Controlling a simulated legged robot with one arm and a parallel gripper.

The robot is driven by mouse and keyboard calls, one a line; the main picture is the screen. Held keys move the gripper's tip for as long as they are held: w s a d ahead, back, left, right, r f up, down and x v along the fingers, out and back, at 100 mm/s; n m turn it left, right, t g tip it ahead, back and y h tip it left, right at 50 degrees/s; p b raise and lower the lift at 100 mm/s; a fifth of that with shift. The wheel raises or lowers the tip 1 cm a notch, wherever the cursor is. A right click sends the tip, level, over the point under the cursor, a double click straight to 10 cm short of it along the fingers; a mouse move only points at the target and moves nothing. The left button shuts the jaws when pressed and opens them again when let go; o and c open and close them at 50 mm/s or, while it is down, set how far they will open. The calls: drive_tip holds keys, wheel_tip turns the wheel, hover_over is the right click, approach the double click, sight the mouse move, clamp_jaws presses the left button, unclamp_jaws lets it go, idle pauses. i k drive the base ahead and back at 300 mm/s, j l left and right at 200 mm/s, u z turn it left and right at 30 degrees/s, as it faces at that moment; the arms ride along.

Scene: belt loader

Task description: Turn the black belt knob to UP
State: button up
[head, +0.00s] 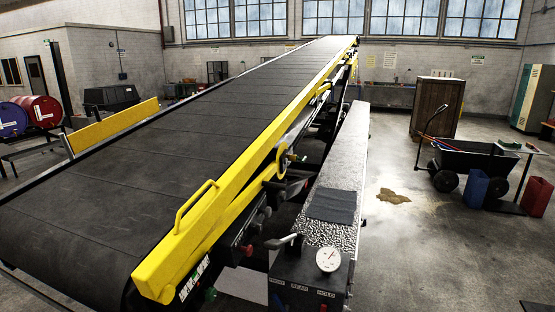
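The belt loader's wide black belt (170,150) slopes up from the near left to the far end. A yellow rail (235,185) with a handle runs along its right side. Small dark knob-like parts (262,215) sit below the rail, with red and green parts near them. I cannot tell which is the black belt knob, and I cannot read its setting. A dark control box (305,275) at the bottom centre carries a white round gauge (328,260), a dark lever (285,241) and small labels along its lower front. My gripper is not in view.
A grey textured fender (335,185) with a dark pad runs back from the control box. To the right are a black cart (465,165), a blue can (472,188), a red can (537,197) and a brown floor stain (393,196). The floor right of the loader is mostly open.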

sight(258, 230)
drive_tip(key=i+u, duration=0.25)
drive_tip(key=i, duration=0.3)
drive_tip(key=i+l+u, duration=0.25)
drive_tip(key=i, duration=0.25)
drive_tip(key=i+j, duration=0.05)
drive_tip(key=j, duration=0.05)
